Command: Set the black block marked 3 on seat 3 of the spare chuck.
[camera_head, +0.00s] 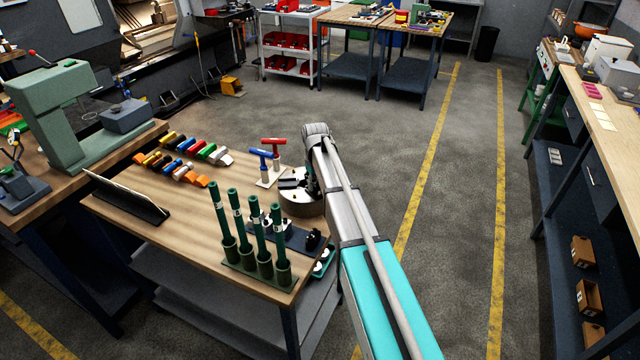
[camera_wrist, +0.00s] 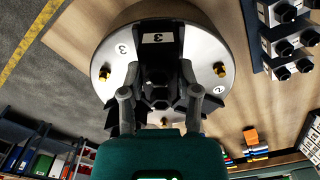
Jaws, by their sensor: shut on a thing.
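The black block marked 3 (camera_wrist: 153,39) is between the two fingers of my gripper (camera_wrist: 159,72) in the wrist view, its white label facing the camera. My gripper is shut on it. The block is over the spare chuck (camera_wrist: 206,50), a round metal disc, beside a figure 3 on the disc's face. I cannot tell whether the block touches the seat. Brass-coloured pins show on the disc to the left, right and below. In the head view the chuck (camera_head: 302,206) is at the table's right edge, partly hidden by my arm, and the block is not clear.
Green holders (camera_head: 258,262) with tall green posts stand at the table's front. Red and blue T-handled keys (camera_head: 266,160) stand behind the chuck. A tilted tablet (camera_head: 125,195) is at left. Floor right of my arm is clear.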

